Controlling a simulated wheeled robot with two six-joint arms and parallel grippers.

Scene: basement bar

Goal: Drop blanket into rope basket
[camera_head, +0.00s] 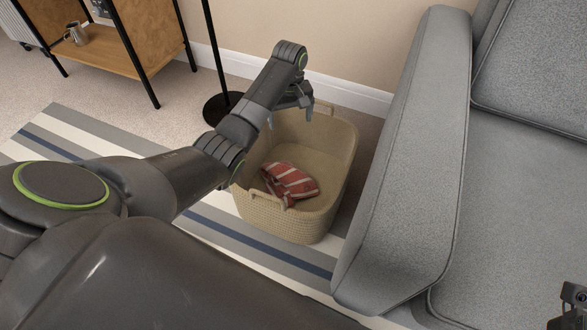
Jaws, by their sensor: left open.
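The rope basket (290,222) is a beige woven basket with handles, standing on the striped rug beside the sofa. The blanket (290,183), red with pale stripes, lies crumpled inside it on the bottom. My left arm reaches in from the left and partly hides the basket's left and back sides. My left gripper (290,116) is open over the back part of the basket, above and apart from the blanket, with nothing seen between its fingers. A small dark part of my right gripper (574,298) shows at the lower right edge, over the sofa; its fingers are not clear.
A grey sofa (405,150) stands close to the basket's right. A black lamp stand base (222,108) is behind my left arm. A wooden shelf (140,50) with a metal mug (76,34) is at the back left. The striped rug (75,130) has free room at left.

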